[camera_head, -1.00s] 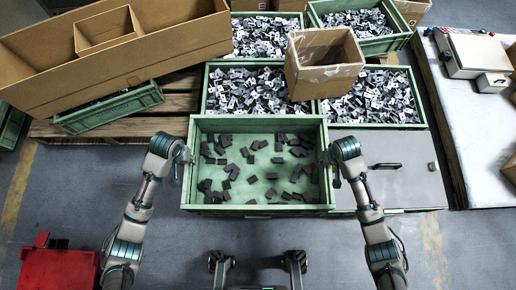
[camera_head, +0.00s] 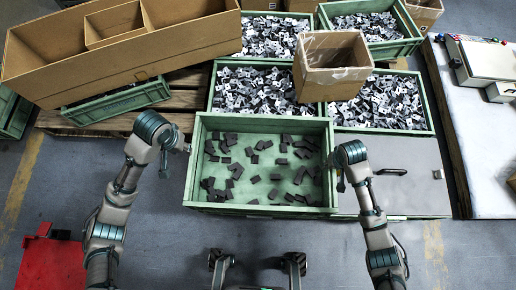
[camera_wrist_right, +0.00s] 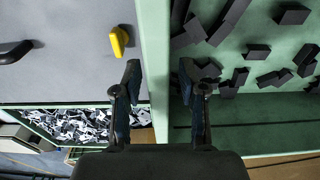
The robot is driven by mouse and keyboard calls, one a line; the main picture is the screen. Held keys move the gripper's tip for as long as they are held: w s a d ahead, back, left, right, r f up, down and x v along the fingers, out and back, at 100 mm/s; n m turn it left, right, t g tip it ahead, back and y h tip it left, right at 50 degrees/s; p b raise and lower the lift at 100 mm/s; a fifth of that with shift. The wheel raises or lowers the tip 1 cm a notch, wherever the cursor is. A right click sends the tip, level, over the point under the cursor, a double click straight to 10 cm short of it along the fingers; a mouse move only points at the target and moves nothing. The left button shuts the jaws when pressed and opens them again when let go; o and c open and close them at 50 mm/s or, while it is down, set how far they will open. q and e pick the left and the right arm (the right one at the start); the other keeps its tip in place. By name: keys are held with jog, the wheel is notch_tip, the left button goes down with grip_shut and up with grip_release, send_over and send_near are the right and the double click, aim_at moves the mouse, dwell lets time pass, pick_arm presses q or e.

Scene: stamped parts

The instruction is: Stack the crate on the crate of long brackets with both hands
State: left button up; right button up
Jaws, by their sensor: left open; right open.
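A green crate (camera_head: 262,209) with scattered dark parts stands at front centre in the head view. My left gripper (camera_head: 186,148) is open just outside its left wall, apart from it. My right gripper (camera_head: 339,172) is at its right wall. In the right wrist view, the right gripper (camera_wrist_right: 157,80) is open, with one finger on each side of the crate's wall (camera_wrist_right: 154,40); contact is unclear. Behind are green crates full of light metal brackets, one at left (camera_head: 210,92) and one at right (camera_head: 430,118). I cannot tell which holds the long brackets.
An open cardboard box (camera_head: 335,84) sits over the two bracket crates. A long cardboard box (camera_head: 190,52) lies at back left above a tilted green crate (camera_head: 118,103). A grey flat panel (camera_head: 405,190) is right of the front crate. A red object (camera_head: 48,265) stands at lower left.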

jog(key=r, duration=0.7)
jog(key=s+r, duration=0.1)
jog(key=r, duration=0.3)
jog(key=shift+r, duration=0.1)
